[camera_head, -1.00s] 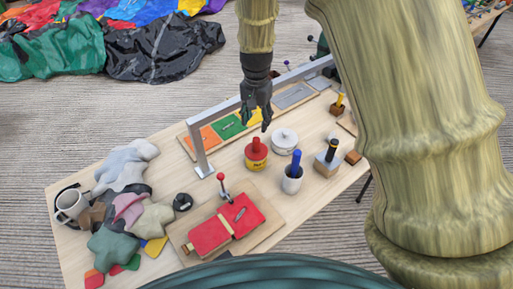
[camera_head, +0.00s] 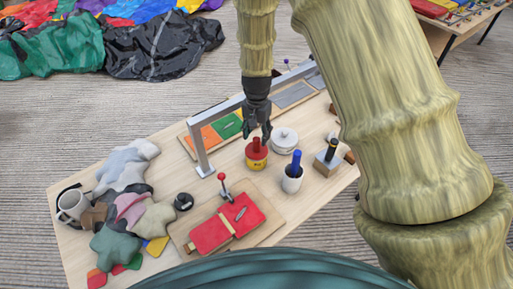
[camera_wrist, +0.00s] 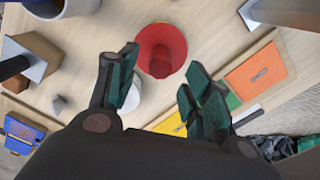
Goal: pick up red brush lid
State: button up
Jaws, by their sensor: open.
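The red brush lid (camera_head: 256,147) sits on top of a yellow pot (camera_head: 257,163) on the table, with a narrow upright red stem. In the wrist view the red lid (camera_wrist: 161,50) shows from above, just beyond and between the fingertips. My gripper (camera_head: 257,136) points down right above and slightly behind the lid in the head view. In the wrist view my gripper (camera_wrist: 160,75) has its two fingers spread apart with nothing between them. I cannot tell from the head view whether a fingertip touches the stem.
A white lidded pot (camera_head: 284,140) stands close right of the yellow pot. A white cup with a blue handle (camera_head: 292,178) stands in front right. A grey metal frame (camera_head: 201,150) rises behind left. A red press board (camera_head: 226,225) lies in front; cloth pieces (camera_head: 128,175) lie at left.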

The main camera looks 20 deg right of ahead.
aim_at(257, 139)
jog(key=shift+s+a+f+p, duration=0.15)
jog(key=shift+f+p, duration=0.5)
jog(key=shift+f, duration=1.35)
jog(key=shift+c, duration=0.4)
grip_shut()
